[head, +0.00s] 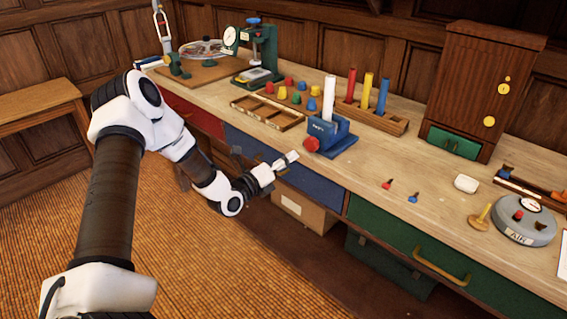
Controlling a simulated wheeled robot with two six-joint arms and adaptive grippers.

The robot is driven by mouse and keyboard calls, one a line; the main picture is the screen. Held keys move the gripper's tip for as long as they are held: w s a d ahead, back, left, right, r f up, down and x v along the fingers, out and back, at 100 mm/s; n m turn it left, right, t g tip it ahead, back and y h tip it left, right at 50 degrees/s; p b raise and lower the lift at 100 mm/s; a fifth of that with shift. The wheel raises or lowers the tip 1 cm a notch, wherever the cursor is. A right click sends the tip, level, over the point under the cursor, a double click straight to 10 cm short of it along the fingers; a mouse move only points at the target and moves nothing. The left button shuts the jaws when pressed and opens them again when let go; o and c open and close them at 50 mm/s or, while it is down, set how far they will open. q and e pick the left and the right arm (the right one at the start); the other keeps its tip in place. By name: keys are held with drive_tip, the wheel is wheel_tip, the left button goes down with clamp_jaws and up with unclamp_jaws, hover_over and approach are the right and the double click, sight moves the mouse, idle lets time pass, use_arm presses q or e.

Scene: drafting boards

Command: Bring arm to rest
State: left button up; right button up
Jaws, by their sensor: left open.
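My left arm comes in from the left and reaches toward the front of a long wooden bench (365,171). My left gripper (289,160) is open, with nothing seen between its fingers. It appears in front of the blue drawer front, near the bench's front edge and left of a blue device (335,138) with a red knob and a white upright cylinder. I cannot tell whether the gripper touches the bench. My right gripper is not in view.
A wooden tray (268,113) and a rack (370,116) of coloured cylinders stand behind the gripper. A brown cabinet (480,85) and a grey round device (524,228) are at the right. The floor (190,250) in front is clear.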

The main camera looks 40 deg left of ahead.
use_arm(q)
drive_tip(key=shift+s, duration=0.45)
